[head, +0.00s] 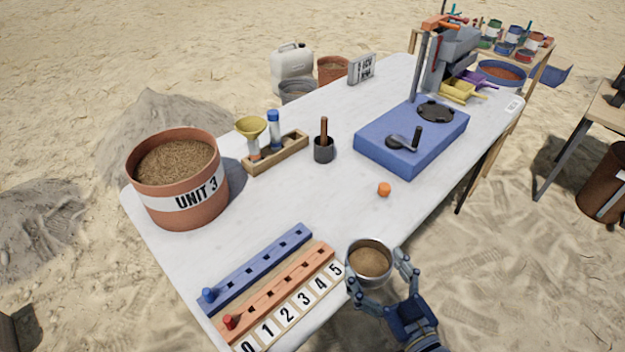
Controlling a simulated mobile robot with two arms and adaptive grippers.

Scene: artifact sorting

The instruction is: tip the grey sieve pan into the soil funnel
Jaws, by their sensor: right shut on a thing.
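My right gripper (384,281) is shut on the grey sieve pan (370,245), with its fingers on the pan's sides. The pan is level, holds brown soil, and is at the near edge of the white table. I cannot tell whether it touches the table. The soil funnel (251,128) is yellow and sits on a clear tube in a wooden rack, farther back and to the left of the pan. My left gripper is not in view.
A terracotta bucket labelled UNIT 3 (177,190) stands left of the funnel. A blue-capped tube (274,125), a dark mortar (323,150), an orange cap (384,189), peg rails (262,268) and a blue base (412,145) stand on the table (300,205). The table's middle is mostly clear.

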